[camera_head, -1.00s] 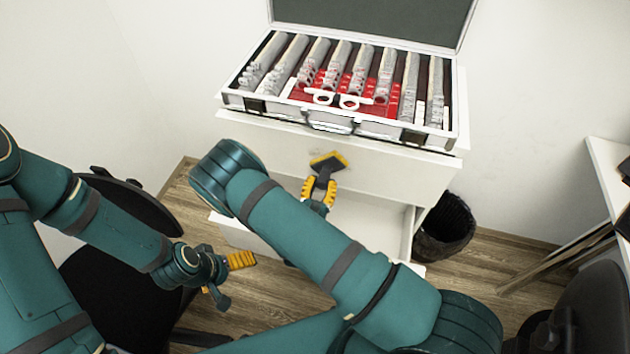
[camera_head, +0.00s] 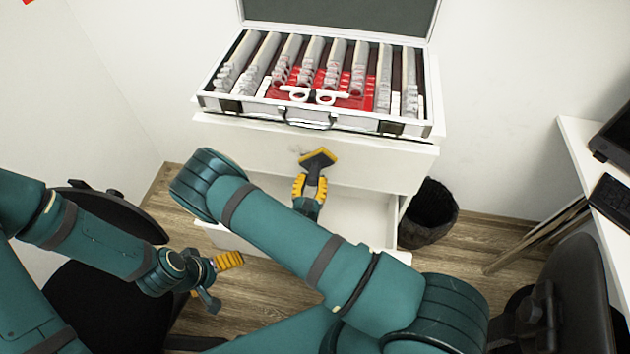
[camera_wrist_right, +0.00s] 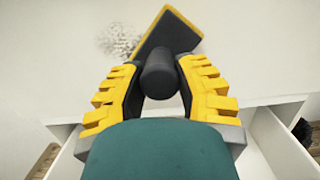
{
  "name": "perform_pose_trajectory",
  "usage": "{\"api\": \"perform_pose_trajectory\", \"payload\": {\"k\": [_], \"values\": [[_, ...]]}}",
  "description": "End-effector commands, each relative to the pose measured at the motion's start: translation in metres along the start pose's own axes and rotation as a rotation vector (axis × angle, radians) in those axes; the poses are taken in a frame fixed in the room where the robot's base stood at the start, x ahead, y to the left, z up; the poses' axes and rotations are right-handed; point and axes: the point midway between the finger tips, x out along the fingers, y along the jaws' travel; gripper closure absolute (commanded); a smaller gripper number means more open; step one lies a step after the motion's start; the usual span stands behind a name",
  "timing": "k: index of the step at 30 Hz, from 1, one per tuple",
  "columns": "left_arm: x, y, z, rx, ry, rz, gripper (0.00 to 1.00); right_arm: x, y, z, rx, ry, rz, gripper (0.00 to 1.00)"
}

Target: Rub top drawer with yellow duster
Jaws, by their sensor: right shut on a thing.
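The yellow duster (camera_head: 320,157) has a flat dark head with yellow edging and a dark handle. My right gripper (camera_head: 312,181) is shut on its handle, and the head is tilted at the white top drawer (camera_head: 385,168). In the right wrist view the duster (camera_wrist_right: 168,38) lies just right of a grey speckled smudge (camera_wrist_right: 118,38) on the drawer front. I cannot tell whether the head touches the front. The top drawer is closed. My left gripper (camera_head: 221,279) is at lower left, fingers apart and empty, away from the drawers.
An open case (camera_head: 215,104) of lenses stands on the cabinet. A lower drawer (camera_head: 365,215) is pulled out beneath my right forearm. A dark bin (camera_head: 428,215) stands right of it. Black chairs are at lower left and right; a white desk (camera_head: 580,130) is at right.

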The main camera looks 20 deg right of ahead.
Motion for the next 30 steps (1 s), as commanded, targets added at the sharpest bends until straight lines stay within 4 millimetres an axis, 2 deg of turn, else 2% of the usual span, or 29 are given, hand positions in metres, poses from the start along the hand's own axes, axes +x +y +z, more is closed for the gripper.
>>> {"api": "perform_pose_trajectory", "payload": {"k": [6, 13, 22, 30], "values": [[0.002, -0.001, 0.0, 0.0, 0.0, 0.0, 0.0, 0.002, 0.018, 0.001, 0.005, -0.005, 0.003, 0.97], [0.003, -0.001, 0.0, 0.0, 0.0, 0.0, 0.0, 0.002, 0.025, 0.001, 0.004, -0.004, 0.003, 0.96], [0.006, -0.002, 0.001, 0.0, 0.0, 0.0, 0.0, 0.0, 0.047, 0.001, 0.005, -0.004, 0.002, 0.96], [0.003, -0.001, 0.0, 0.0, 0.0, 0.0, 0.0, 0.003, 0.05, 0.005, 0.003, -0.004, 0.002, 0.96]]}}
